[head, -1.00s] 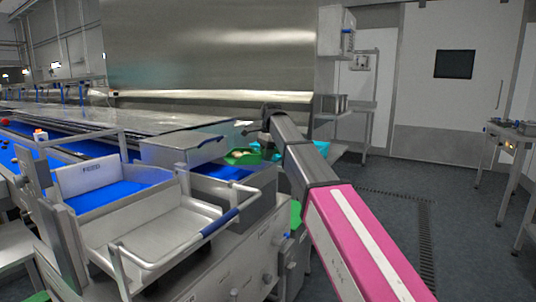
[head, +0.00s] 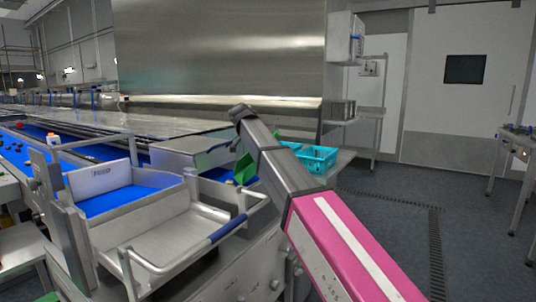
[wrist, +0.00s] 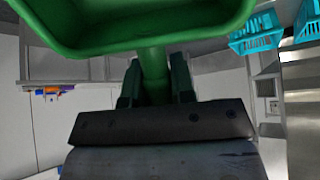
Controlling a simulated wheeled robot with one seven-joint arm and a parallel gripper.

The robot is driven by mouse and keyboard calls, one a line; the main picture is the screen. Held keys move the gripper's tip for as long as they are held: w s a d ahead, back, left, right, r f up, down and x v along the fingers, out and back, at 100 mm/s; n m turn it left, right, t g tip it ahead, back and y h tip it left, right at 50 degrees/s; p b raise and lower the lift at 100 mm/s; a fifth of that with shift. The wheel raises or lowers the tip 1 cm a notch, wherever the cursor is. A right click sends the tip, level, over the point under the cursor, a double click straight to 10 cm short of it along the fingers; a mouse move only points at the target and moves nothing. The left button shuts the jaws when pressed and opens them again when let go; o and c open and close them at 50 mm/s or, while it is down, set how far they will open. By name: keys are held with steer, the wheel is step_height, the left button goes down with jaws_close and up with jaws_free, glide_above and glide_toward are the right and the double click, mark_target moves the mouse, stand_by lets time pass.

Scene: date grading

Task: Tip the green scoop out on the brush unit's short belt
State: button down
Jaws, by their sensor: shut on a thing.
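The green scoop (head: 245,169) is steeply tilted beside my arm in the head view. In the wrist view its green bowl (wrist: 140,40) fills the top, and its handle (wrist: 153,68) runs down between the fingers of my gripper (wrist: 154,82), which is shut on it. The inside of the scoop and any dates in it cannot be made out. A short blue belt strip (head: 216,174) shows just left of the scoop, by the steel housing (head: 185,155); my arm and the scoop hide part of that area. My fingertips are hidden in the head view.
A steel tray with a blue-gripped rail (head: 165,238) stands in front, with another blue belt (head: 125,198) behind it. Turquoise crates (head: 318,158) stand right of my arm. The floor (head: 395,225) at the right is open.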

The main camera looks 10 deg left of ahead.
steer(key=shift+s+a+r+t+h, duration=0.25)
steer(key=shift+a+r+t+h, duration=0.15)
steer(key=shift+r+h, duration=0.2)
steer(key=shift+s+a+r+t+h, duration=0.35)
steer(key=shift+r+t+h, duration=0.1)
steer(key=shift+r, duration=0.1)
steer(key=shift+s+a+r+t+h, duration=0.2)
steer(key=shift+a+r+t+h, duration=0.2)
steer(key=shift+r+h, duration=0.2)
steer(key=shift+r, duration=0.15)
step_height(320, 180, up, 7)
stand_by(0.6)
stand_by(0.3)
steer(key=w+d+f+g+y, duration=0.1)
steer(key=d+f+y, duration=0.1)
steer(key=w+d+f+g+y, duration=0.2)
steer(key=y, duration=0.1)
steer(key=w+d+f+g+y, duration=0.1)
steer(key=d+f+g+y, duration=0.1)
steer(key=shift+w+d+f+y, duration=0.2)
steer(key=shift+y, duration=0.05)
steer(key=shift+w+d+f+g+y, duration=0.45)
steer(key=shift+d+f+g+y, duration=0.15)
steer(key=shift+f+g+y, duration=0.15)
stand_by(0.3)
